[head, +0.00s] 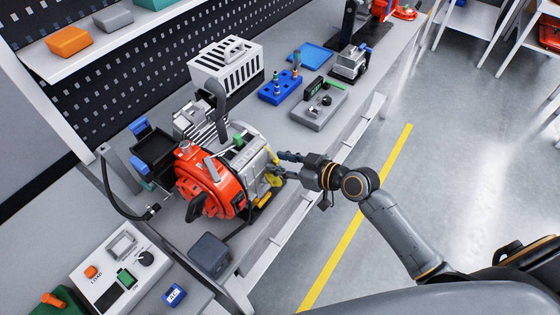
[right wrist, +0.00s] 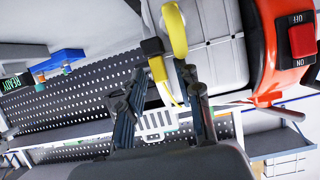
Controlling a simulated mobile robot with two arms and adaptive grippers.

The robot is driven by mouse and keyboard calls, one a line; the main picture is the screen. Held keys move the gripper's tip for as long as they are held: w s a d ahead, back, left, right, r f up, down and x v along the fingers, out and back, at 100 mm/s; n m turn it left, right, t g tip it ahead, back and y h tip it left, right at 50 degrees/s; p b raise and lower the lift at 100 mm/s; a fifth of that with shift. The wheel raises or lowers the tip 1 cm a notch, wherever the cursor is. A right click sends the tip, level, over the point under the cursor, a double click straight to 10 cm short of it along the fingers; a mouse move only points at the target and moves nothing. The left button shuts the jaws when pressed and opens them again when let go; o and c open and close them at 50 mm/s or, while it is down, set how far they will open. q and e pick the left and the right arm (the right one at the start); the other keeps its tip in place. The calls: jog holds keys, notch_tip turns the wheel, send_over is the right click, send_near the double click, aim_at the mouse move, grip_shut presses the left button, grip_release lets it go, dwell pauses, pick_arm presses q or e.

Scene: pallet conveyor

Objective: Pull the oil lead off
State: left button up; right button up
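The red engine (head: 212,183) sits on the bench with its grey, silver side facing my right arm. A yellow lead (head: 274,179) runs on that side, and it also shows in the right wrist view (right wrist: 160,77) beside a small black block (right wrist: 152,47). My right gripper (head: 279,164) is at this side of the engine. In the right wrist view its two dark fingers (right wrist: 163,100) stand apart, with the lower part of the lead showing in the gap between them. I cannot tell whether either finger touches the lead. My left gripper is not in view.
A control box (head: 118,270) stands at the lower left. A dark grey block (head: 210,254) lies in front of the engine. A blue tool holder (head: 281,88), a grey fixture (head: 319,106) and a white slotted box (head: 226,65) stand farther along the bench.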

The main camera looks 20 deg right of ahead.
jog(key=c, duration=0.4)
grip_shut()
jog(key=o, duration=0.6)
grip_release()
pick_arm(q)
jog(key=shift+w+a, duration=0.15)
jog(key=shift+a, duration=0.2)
pick_arm(e)
jog(key=shift+o, duration=0.2)
jog(key=shift+w+a, duration=0.1)
jog(key=v, duration=1.2)
